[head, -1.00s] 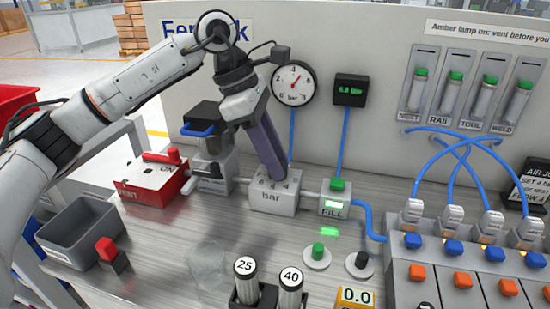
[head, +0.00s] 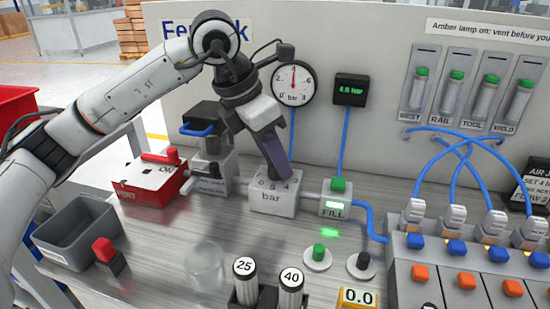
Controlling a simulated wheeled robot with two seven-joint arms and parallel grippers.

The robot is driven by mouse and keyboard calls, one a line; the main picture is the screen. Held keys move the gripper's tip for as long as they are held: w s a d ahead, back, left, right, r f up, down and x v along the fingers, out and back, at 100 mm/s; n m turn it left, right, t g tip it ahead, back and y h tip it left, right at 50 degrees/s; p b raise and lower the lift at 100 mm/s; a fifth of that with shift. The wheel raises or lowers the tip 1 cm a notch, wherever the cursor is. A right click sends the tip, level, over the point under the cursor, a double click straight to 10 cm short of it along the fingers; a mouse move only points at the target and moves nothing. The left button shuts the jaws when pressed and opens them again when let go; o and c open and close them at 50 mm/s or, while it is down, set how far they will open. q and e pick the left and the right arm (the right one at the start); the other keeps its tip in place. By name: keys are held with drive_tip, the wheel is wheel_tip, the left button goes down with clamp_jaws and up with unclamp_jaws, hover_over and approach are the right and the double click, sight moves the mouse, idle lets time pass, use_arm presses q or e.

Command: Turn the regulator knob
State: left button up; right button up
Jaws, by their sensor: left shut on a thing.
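The regulator (head: 272,203) is a grey block labelled "bar", with a number scale on its top, in the middle of the bench in the head view. My left gripper (head: 282,175) reaches down onto its top from the upper left. Its dark purple fingers are shut on the regulator knob, which they hide. The round pressure gauge (head: 294,84) on the panel behind has its red needle pointing almost straight up. A small black display (head: 350,90) with green digits, too small to read surely, is right of it. My right gripper is not in view.
A red box with a lever (head: 150,190) and a grey bin (head: 77,236) stand at the left. A FILL block (head: 335,206) joins the regulator on the right. Cylinders marked 25 and 40 (head: 290,285) stand in front. Valve blocks with blue hoses fill the right side.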

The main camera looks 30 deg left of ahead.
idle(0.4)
use_arm(q)
drive_tip(key=o, duration=1)
drive_tip(key=shift+o, duration=0.2)
drive_tip(key=shift+r, duration=0.1)
drive_tip(key=p+v, duration=0.1)
drive_tip(key=v, duration=0.9)
